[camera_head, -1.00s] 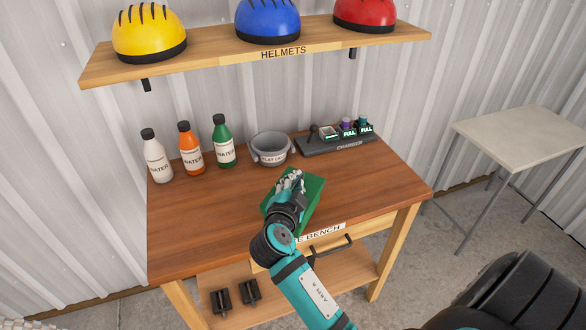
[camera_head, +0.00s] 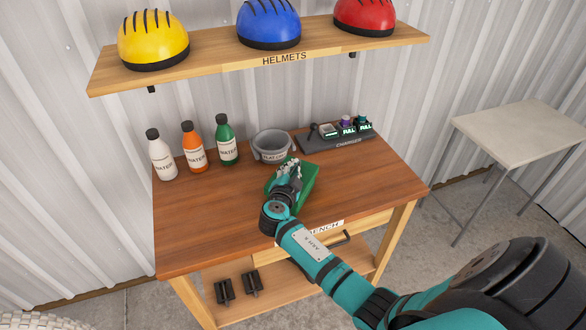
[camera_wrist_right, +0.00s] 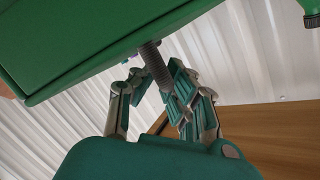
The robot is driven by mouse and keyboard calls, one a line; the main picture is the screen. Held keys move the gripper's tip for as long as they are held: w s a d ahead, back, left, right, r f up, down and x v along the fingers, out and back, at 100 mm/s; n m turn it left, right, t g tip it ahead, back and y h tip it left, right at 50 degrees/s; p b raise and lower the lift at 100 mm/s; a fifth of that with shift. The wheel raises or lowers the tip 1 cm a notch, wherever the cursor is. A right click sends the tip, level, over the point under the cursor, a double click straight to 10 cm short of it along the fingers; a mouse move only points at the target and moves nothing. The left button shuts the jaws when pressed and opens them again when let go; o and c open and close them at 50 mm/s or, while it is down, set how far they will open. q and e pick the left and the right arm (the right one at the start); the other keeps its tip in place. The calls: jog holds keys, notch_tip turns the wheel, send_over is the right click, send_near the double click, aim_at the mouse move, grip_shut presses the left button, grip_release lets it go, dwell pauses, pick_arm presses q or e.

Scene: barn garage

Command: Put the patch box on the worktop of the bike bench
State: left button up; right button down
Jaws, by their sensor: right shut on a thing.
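The green patch box (camera_head: 307,188) is over the middle of the bike bench's wooden worktop (camera_head: 205,230), towards its front half. I cannot tell whether it touches the wood. My right gripper (camera_head: 294,169) is at the box and partly covers it. In the right wrist view, the box (camera_wrist_right: 85,35) fills the upper left, and the gripper (camera_wrist_right: 165,90) is shut at a grey ribbed handle (camera_wrist_right: 150,55) beside it. My left gripper is not in view.
White, orange and green bottles (camera_head: 227,140) stand at the back left. The helmet shelf (camera_head: 262,62) hangs above. The worktop's left and right parts are clear. A pale table (camera_head: 520,138) stands right.

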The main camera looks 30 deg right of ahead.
jog(key=c, duration=1.4)
grip_release()
jog(key=shift+f, duration=0.1)
jog(key=shift+s+a, duration=0.3)
jog(key=shift+a, duration=0.05)
jog(key=b+v, duration=0.4)
jog(key=v, duration=0.7)
jog(key=shift+s, duration=0.1)
